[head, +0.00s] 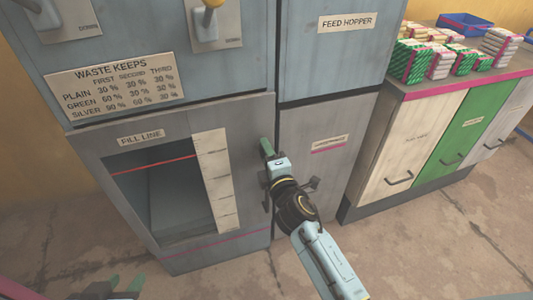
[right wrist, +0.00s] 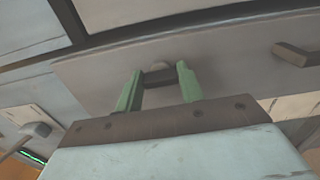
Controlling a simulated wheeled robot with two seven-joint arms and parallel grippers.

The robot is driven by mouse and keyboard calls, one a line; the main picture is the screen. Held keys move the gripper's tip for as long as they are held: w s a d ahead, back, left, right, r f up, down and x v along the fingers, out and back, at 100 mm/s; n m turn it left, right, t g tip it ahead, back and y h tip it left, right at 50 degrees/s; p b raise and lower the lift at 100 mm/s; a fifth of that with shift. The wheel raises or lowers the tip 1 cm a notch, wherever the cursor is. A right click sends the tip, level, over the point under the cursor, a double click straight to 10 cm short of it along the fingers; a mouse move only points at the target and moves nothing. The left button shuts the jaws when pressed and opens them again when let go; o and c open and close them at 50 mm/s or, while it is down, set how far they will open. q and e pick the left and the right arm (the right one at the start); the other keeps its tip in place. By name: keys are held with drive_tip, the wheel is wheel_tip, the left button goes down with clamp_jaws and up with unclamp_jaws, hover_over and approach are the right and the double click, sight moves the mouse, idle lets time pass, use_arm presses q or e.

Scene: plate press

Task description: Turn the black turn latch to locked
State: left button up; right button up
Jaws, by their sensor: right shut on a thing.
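In the right wrist view, the black turn latch (right wrist: 160,77), a small dark bar on a round pale pivot, sits on a grey panel between the two green fingers of my right gripper (right wrist: 159,80). The fingers are shut on it. In the head view, my right gripper (head: 267,147) is at the right edge of the grey press door (head: 258,112), and it hides the latch there. I cannot tell whether the latch is turned to locked. My left gripper (head: 124,284) is low at the bottom left, apart from the press, its fingers apart and empty.
The door has a window with a red fill line (head: 155,164) and a pale scale (head: 214,175). A counter (head: 470,80) with stacked packs is at the right. The floor in front is clear.

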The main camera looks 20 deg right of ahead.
drive_tip(key=shift+m, duration=0.3)
drive_tip(key=o, duration=1)
use_arm(q)
drive_tip(key=s+a+f+g+y+p, duration=0.1)
drive_tip(key=s+a+f+g, duration=0.1)
drive_tip(key=s, duration=0.4)
drive_tip(key=shift+a+f+g+p, duration=0.3)
drive_tip(key=shift+f+g, duration=0.45)
drive_tip(key=shift+g, duration=0.45)
use_arm(e)
drive_tip(key=s, duration=1.3)
drive_tip(key=shift+s+d, duration=0.15)
drive_tip(key=shift+d, duration=0.15)
